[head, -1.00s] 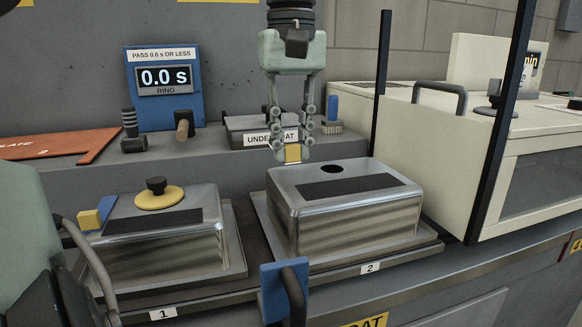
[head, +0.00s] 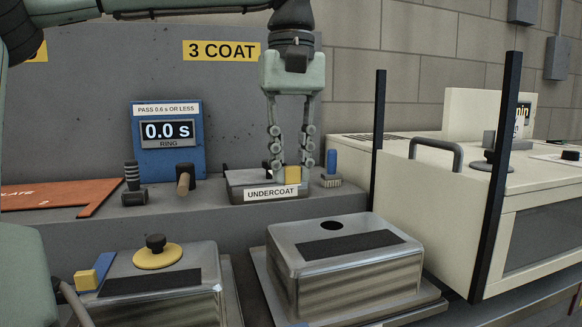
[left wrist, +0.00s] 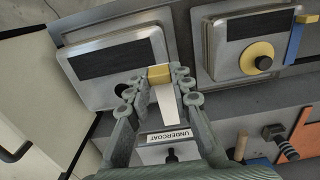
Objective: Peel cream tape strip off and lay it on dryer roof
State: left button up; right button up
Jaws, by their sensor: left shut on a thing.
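My left gripper (head: 290,172) comes down from above and is shut on a yellow tab (head: 292,174). In the left wrist view a pale strip (left wrist: 168,104) runs from the tab (left wrist: 158,74) between the fingers; it looks like the cream tape strip. In the head view the strip is hard to make out. The gripper is above the back edge of metal box 2 (head: 345,268), apart from its top. The dryer is the cream cabinet at the right, its roof (head: 395,163) well to the right of the gripper. My right gripper is not in view.
Two black posts (head: 497,180) stand in front of the dryer, with a grey handle (head: 436,152) on its roof. Metal box 1 (head: 160,300) has a yellow-rimmed knob. The UNDERCOAT tray (head: 270,193) and the blue ring display (head: 167,140) stand behind.

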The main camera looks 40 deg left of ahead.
pick_arm(q)
jog(key=shift+r, duration=2.1)
